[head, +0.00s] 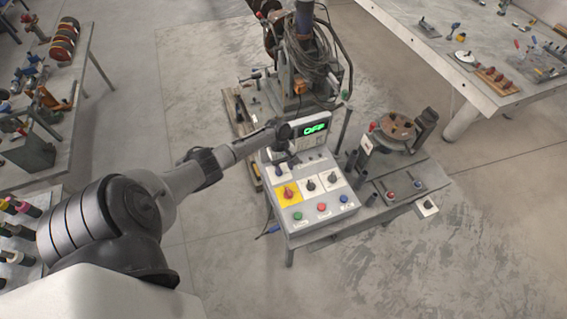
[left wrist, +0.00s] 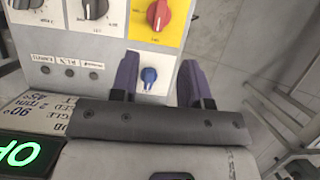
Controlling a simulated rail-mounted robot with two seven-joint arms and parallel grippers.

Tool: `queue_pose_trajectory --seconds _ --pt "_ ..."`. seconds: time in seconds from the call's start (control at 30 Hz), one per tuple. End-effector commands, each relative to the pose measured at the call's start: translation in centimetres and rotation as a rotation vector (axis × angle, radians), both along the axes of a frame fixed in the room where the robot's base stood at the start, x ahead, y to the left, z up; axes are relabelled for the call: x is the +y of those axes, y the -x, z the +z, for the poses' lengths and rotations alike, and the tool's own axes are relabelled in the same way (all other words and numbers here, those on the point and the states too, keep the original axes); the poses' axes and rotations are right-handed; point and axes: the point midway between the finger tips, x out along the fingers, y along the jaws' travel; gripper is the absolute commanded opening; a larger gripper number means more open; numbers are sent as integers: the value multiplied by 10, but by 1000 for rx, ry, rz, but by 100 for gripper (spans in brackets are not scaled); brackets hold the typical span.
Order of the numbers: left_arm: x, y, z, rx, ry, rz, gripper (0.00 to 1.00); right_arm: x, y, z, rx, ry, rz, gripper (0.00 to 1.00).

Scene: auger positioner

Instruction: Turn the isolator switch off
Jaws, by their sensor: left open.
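The control box (head: 312,191) stands on a bench, with a red rotary knob (head: 288,192) on a yellow plate, which looks like the isolator switch. The red knob also shows at the top of the left wrist view (left wrist: 159,14). My left gripper (head: 283,150) is over the upper left of the box, beside the display. In the left wrist view its two dark fingers (left wrist: 159,72) are open and empty, with a small blue knob (left wrist: 149,76) showing between them. I cannot tell whether they touch it. My right gripper is out of view.
The green display (head: 315,128) reads OFF. Two black knobs (head: 321,181) and green, red and blue buttons (head: 321,207) are on the box. A round rusty part (head: 397,126) stands on the bench to the right. Side tables hold tools; the floor in front is clear.

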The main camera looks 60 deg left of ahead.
Motion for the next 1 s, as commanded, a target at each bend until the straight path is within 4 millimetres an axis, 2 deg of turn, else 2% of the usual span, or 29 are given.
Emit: queue_pose_trajectory --seconds 0.23,1.0 --pt "5 0 13 1 0 -1 43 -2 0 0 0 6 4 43" --pt "6 0 14 -6 0 -15 43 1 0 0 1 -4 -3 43"
